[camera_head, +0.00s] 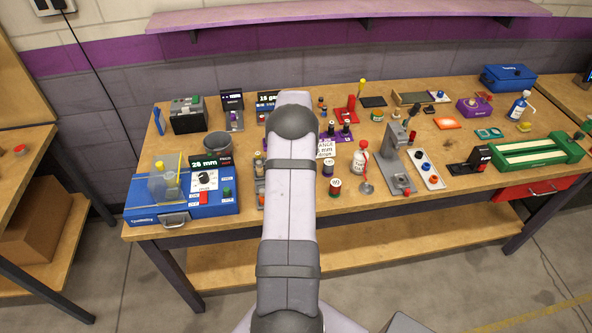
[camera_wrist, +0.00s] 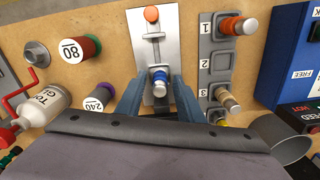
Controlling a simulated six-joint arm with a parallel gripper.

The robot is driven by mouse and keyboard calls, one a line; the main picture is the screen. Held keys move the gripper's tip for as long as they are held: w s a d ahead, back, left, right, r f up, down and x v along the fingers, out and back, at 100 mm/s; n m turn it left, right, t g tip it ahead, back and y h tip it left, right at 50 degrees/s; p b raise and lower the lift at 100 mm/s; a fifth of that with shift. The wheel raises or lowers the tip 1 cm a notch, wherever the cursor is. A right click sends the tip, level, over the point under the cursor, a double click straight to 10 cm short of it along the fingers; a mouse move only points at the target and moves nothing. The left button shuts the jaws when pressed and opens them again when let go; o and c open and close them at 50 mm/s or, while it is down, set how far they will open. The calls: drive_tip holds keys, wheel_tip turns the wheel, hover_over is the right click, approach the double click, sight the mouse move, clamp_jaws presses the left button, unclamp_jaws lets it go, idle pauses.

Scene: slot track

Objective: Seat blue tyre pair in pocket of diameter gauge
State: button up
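In the wrist view, a small blue-and-silver piece, seemingly the blue tyre pair (camera_wrist: 159,78), is at the lower end of the slotted part on a pale metal plate (camera_wrist: 140,34). The plate, which looks like the diameter gauge, has an orange knob at its far end. My gripper (camera_wrist: 158,84) has one finger on each side of the blue piece, with visible gaps, and is open. How deep the piece sits in any pocket is unclear. In the head view my arm hides the plate and the gripper.
A grey holder (camera_wrist: 205,52) beside the plate has orange and tan pieces in places 1 and 3; place 2 is empty. Spools (camera_wrist: 82,48) and a glue bottle (camera_wrist: 40,105) stand left, a blue box (camera_wrist: 290,60) and grey cup (camera_wrist: 290,140) right.

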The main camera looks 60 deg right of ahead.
drive_tip(key=shift+r, duration=0.1)
wheel_tip(320, 180, up, 12)
drive_tip(key=b, duration=0.3)
drive_tip(key=shift+b, duration=0.3)
drive_tip(key=shift+r, duration=0.1)
drive_tip(key=w+a+n, duration=0.3)
drive_tip(key=a, duration=1)
drive_tip(key=w+a+n, duration=0.3)
drive_tip(key=a, duration=1.1)
drive_tip(key=s+a+f+n, duration=0.2)
drive_tip(key=s+a+n, duration=0.1)
drive_tip(key=s+a, duration=0.4)
drive_tip(key=s+a+f+n, duration=0.3)
drive_tip(key=s+a, duration=0.4)
drive_tip(key=a, duration=0.3)
drive_tip(key=shift+s+a+f, duration=0.15)
drive_tip(key=shift+a+f, duration=0.05)
drive_tip(key=shift+a, duration=0.15)
